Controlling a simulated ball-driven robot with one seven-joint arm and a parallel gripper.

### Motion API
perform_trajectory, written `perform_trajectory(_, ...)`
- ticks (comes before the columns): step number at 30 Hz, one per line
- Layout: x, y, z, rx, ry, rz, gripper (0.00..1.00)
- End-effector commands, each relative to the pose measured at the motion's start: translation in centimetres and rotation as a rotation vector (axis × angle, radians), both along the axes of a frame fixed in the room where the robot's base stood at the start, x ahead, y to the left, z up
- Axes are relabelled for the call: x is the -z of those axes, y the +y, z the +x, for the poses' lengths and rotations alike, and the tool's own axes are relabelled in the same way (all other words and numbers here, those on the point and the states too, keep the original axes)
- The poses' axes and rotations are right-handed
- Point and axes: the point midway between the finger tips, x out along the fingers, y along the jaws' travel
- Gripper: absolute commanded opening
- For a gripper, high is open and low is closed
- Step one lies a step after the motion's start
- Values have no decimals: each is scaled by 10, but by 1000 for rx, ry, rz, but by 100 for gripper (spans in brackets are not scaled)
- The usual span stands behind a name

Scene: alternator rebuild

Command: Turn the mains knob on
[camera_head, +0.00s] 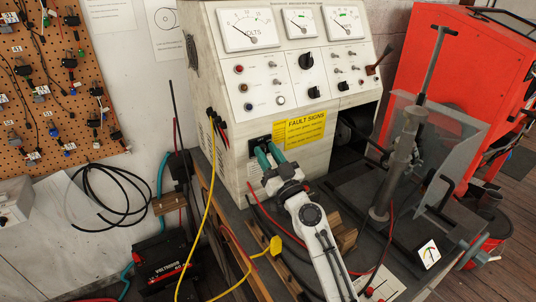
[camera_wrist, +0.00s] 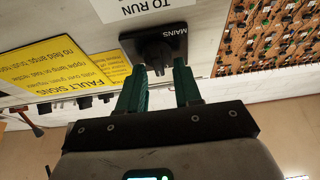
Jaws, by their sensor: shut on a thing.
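The mains knob (camera_wrist: 154,49) is a black knob on a black plate marked MAINS, low on the front of the white test bench. It appears upside down in the wrist view. In the head view its black plate (camera_head: 257,142) is partly covered by my fingers. My gripper (camera_head: 268,150) reaches up to it with two green fingers. In the wrist view my gripper (camera_wrist: 160,70) has its fingertips at the two sides of the knob and is shut on it. The knob's exact pointer position cannot be read.
A yellow fault signs label (camera_head: 305,130) is right of the plate. Red and black leads (camera_head: 219,125) and a yellow cable (camera_head: 212,195) hang at the left. A clear guard (camera_head: 450,140) and metal stand (camera_head: 403,150) are at the right. Gauges (camera_head: 250,28) line the bench top.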

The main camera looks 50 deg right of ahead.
Motion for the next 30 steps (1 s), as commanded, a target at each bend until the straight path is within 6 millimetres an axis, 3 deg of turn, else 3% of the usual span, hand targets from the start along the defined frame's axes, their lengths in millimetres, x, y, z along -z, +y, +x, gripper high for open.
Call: perform_trajectory(30,-1,-1,0,2,-74,261,3)
